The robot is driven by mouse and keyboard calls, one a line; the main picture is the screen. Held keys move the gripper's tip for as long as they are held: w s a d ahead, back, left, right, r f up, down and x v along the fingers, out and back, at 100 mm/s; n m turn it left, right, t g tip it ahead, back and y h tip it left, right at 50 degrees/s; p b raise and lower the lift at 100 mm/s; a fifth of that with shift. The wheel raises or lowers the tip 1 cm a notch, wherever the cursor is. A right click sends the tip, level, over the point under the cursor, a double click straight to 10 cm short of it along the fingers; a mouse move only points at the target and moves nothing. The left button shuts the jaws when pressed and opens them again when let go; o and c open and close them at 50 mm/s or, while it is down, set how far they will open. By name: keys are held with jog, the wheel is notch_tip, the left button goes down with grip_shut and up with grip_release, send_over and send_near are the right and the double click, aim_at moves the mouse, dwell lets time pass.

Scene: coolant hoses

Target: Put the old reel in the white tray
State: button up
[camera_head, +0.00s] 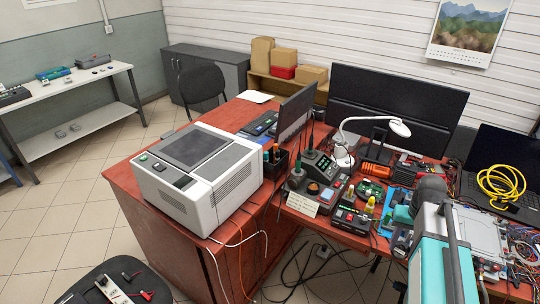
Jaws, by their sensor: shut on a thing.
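I cannot make out the old reel for certain in the head view. A coil of yellow cable or hose (501,183) lies on the dark laptop at the right, and I cannot tell whether it is a reel. A pale, tray-like thing (482,232) lies among cables at the right, partly hidden; I cannot tell whether it is the white tray. A large teal and grey body with a dark bar (432,268) stands in the right foreground and covers part of the desk. My gripper's fingers do not show, nor does anything held in them.
A boxy grey-white machine (196,177) stands on the red desk's left part. Monitors (396,104), a white lamp (398,128), a soldering station (319,166) and loose cables crowd the rest. A white bench (70,82) stands at the far left. Tiled floor lies open at left.

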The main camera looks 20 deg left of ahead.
jog(key=s+f, duration=0.1)
jog(key=s, duration=0.1)
jog(key=s+f+b, duration=0.1)
jog(key=s, duration=0.1)
jog(key=shift+f, duration=0.4)
jog(key=shift+d, duration=0.15)
